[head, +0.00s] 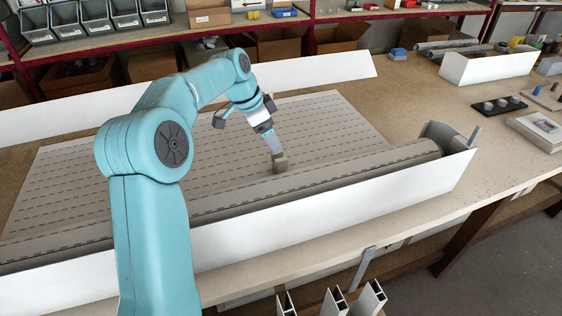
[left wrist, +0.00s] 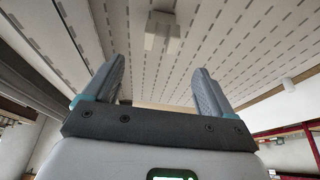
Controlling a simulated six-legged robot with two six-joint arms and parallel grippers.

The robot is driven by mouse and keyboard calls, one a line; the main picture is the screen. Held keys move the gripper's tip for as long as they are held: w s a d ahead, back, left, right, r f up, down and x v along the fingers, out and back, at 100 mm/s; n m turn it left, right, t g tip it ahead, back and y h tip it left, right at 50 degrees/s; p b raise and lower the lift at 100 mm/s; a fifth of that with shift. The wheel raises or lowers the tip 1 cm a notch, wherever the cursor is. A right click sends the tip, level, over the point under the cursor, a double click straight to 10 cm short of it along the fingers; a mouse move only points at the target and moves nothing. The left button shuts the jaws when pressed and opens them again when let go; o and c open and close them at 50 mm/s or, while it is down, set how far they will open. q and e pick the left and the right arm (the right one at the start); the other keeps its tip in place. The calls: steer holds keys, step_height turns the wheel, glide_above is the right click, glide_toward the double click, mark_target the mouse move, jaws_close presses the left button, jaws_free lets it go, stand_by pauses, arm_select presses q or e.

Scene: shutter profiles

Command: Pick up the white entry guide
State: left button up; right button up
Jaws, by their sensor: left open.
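My left gripper (head: 276,149) reaches down over the slatted shutter curtain, its fingers seen nearly edge-on in the head view. In the left wrist view the two grey-blue fingers (left wrist: 157,75) stand wide apart with nothing between them. A small pale block with a narrower tab (left wrist: 160,32) lies beyond the fingertips, roughly centred between them. A small grey-brown block (head: 280,163) shows at the fingertips in the head view, beside the rolled curtain; contact cannot be told. I cannot tell for sure whether this block is the white entry guide. My right gripper is not in view.
The long white shutter box (head: 330,225) with its rolled curtain (head: 330,172) runs along the table's front. The flat curtain (head: 330,118) spreads behind it. A white tray (head: 485,70) and a black holder (head: 498,105) stand at the right. White rails (head: 335,302) stand below the front edge.

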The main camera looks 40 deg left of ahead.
mark_target(281, 161)
arm_select(q)
steer(key=x, duration=0.5)
steer(key=shift+a+f, duration=0.1)
steer(key=shift+f, duration=0.1)
steer(key=shift+d+f, duration=0.2)
steer(key=shift+f, duration=0.2)
steer(key=x, duration=0.5)
steer(key=shift+s+a+f+p, duration=0.1)
steer(key=shift+s+a+p, duration=0.1)
steer(key=shift+p, duration=0.15)
steer(key=shift+c, duration=0.3)
steer(key=c, duration=1)
